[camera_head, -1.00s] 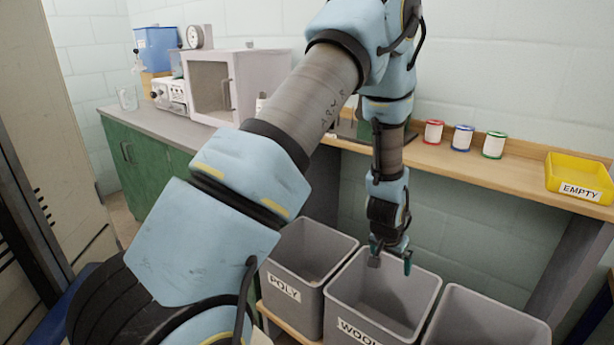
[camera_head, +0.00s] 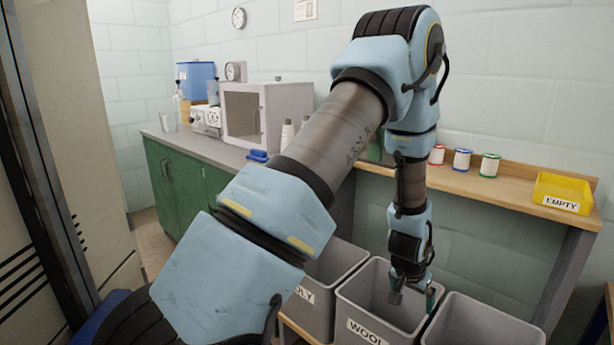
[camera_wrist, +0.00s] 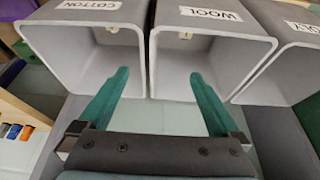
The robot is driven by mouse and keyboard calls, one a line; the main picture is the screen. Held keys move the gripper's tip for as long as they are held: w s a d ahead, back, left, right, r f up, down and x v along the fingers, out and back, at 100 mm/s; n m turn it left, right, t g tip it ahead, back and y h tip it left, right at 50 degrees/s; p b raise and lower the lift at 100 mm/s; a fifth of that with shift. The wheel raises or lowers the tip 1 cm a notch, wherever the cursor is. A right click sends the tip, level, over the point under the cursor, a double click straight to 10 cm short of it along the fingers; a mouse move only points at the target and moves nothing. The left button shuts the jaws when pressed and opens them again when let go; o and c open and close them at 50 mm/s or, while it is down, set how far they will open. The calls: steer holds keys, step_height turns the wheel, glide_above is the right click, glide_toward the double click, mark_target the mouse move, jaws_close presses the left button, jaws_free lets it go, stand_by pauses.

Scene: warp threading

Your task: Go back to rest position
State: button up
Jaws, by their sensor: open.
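My gripper (camera_head: 412,299) hangs pointing down over the grey bin labelled WOOL (camera_head: 369,333). In the wrist view my gripper (camera_wrist: 160,88) shows two green fingers spread wide apart with nothing between them. The WOOL bin also shows in the wrist view (camera_wrist: 212,32), next to the COTTON bin (camera_wrist: 88,28). The part of each bin's inside that shows looks empty apart from a small pale mark on the wall. My arm runs across the middle of the head view and hides part of the shelf and bins.
The POLY bin (camera_head: 322,305) stands left of WOOL, and another grey bin (camera_head: 480,325) stands to its right. A wooden shelf (camera_head: 515,196) above carries red, blue and green spools (camera_head: 462,159) and a yellow EMPTY tray (camera_head: 562,193). A green cabinet (camera_head: 180,190) stands left.

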steer(key=w+a+r+n+y+p, duration=0.2)
steer(key=a+r+n+p, duration=0.2)
steer(key=a+r, duration=1.2)
steer(key=s+a+r+n+g+p, duration=0.1)
steer(key=s+a+r, duration=0.2)
steer(key=a, duration=0.3)
steer(key=s+a+r+n+p, duration=0.1)
steer(key=s+a+r, duration=0.2)
steer(key=a+r, duration=0.15)
steer(key=s+a+r+n+g, duration=0.1)
steer(key=s+a+r+n, duration=0.15)
steer(key=a, duration=0.35)
step_height(320, 180, down, 18)
steer(key=s+b, duration=0.1)
steer(key=b, duration=1.6)
steer(key=shift+m+y+b, duration=0.35)
steer(key=shift+m+y, duration=0.05)
steer(key=shift+m, duration=0.05)
steer(key=shift+a, duration=0.1)
step_height(320, 180, up, 18)
steer(key=p, duration=1.8)
